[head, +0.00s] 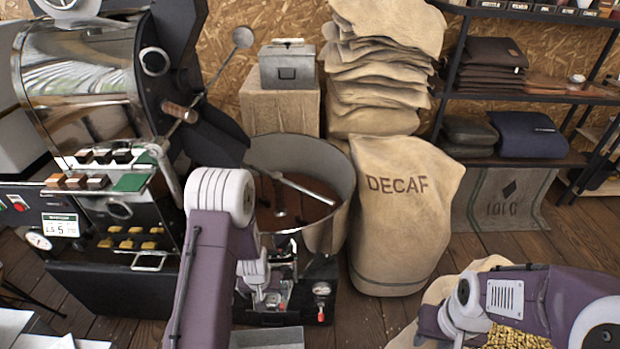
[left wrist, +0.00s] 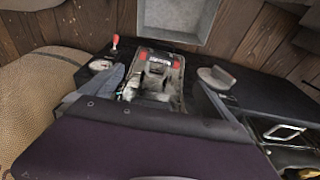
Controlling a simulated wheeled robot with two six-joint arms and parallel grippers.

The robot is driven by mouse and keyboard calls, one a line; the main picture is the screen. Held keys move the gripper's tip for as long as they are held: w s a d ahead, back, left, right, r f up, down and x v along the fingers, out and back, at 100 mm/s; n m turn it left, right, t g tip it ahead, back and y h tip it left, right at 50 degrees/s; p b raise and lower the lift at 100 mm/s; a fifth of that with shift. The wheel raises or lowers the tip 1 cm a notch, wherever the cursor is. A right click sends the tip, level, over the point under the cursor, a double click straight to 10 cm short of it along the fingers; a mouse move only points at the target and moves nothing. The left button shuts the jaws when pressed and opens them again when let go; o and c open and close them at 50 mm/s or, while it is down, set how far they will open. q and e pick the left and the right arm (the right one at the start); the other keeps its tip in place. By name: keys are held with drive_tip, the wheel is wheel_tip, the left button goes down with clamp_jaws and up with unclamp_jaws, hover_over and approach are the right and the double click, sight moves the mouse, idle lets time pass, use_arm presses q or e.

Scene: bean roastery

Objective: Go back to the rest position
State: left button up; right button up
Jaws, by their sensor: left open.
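My left arm (head: 212,260) rises from the bottom of the head view and bends over in front of the cooling pan. My left gripper (head: 268,296) points down at the dark base in front of the pan. In the left wrist view its two grey fingers (left wrist: 160,92) stand apart, with part of the machine base (left wrist: 158,62) visible between and beyond them. Nothing is held between them. My right arm (head: 520,300) is folded at the bottom right, above an open sack of beans; its fingers do not show.
The roaster (head: 85,80) stands at the left. The round cooling pan (head: 335,165) holds brown beans and a stirring arm. A DECAF sack (head: 400,210) stands right of it. The open bean sack (head: 490,264) is under my right arm. Wooden floor (head: 580,235) is clear at the right.

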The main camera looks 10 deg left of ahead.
use_arm(q)
drive_tip(key=w+d+r+m+t, duration=0.1)
drive_tip(key=w+d+r, duration=0.15)
drive_tip(key=r, duration=0.45)
drive_tip(key=w+d+r+m+t, duration=0.1)
drive_tip(key=d+r+t, duration=0.15)
drive_tip(key=r, duration=0.45)
drive_tip(key=s+d+r+g, duration=0.1)
drive_tip(key=s+g, duration=0.1)
drive_tip(key=s, duration=0.5)
drive_tip(key=s+d+r+g, duration=0.1)
drive_tip(key=s+r+g, duration=0.1)
drive_tip(key=s, duration=0.5)
wheel_tip(320, 180, up, 16)
drive_tip(key=p, duration=1.6)
drive_tip(key=shift+w+h+p, duration=0.2)
drive_tip(key=shift+h+p, duration=0.15)
drive_tip(key=shift+h, duration=0.05)
drive_tip(key=shift+g, duration=0.25)
